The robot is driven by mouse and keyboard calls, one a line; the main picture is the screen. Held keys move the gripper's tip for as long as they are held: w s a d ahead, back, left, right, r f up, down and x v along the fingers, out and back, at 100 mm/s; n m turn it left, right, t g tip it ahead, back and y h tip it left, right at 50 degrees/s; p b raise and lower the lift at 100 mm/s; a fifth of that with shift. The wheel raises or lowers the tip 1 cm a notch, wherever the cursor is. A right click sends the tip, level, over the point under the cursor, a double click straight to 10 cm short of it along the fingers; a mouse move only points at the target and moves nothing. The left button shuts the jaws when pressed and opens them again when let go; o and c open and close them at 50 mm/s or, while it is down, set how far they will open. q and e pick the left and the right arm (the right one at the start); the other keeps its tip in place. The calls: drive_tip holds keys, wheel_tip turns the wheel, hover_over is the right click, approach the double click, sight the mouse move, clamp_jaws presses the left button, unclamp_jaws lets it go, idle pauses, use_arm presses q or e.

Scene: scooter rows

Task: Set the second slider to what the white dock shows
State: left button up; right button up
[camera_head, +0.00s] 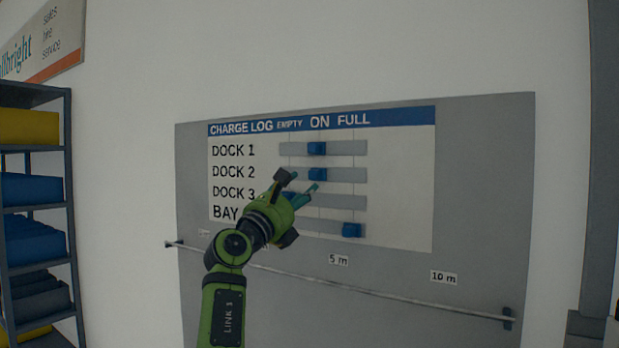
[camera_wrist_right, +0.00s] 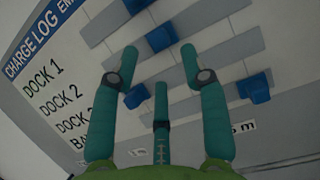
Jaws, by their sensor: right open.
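The charge log board (camera_head: 400,180) hangs on a grey panel, with rows for docks 1 to 3 and a bay. The second slider (camera_head: 317,174) is a blue block on the DOCK 2 track, under ON; it also shows in the right wrist view (camera_wrist_right: 161,37). My right gripper (camera_head: 303,192) is open and empty in front of the board, overlapping the DOCK 3 row. In the right wrist view its teal fingers (camera_wrist_right: 160,60) are spread, with the second slider just beyond their tips. Contact cannot be told. No white dock is visible. My left gripper is out of view.
The DOCK 1 slider (camera_head: 317,148) is under ON. The DOCK 3 slider (camera_wrist_right: 136,95) shows between the fingers. The bay slider (camera_head: 352,230) is under FULL. A rail (camera_head: 400,295) with metre labels crosses below. Shelves with bins (camera_head: 35,190) stand at left.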

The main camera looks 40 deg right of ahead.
sight(312, 178)
drive_tip(key=p+x, duration=0.2)
drive_tip(key=x, duration=0.2)
drive_tip(key=shift+d+r, duration=0.15)
drive_tip(key=shift+w+d+r, duration=0.1)
drive_tip(key=shift+w+d, duration=0.05)
drive_tip(key=shift+d, duration=0.35)
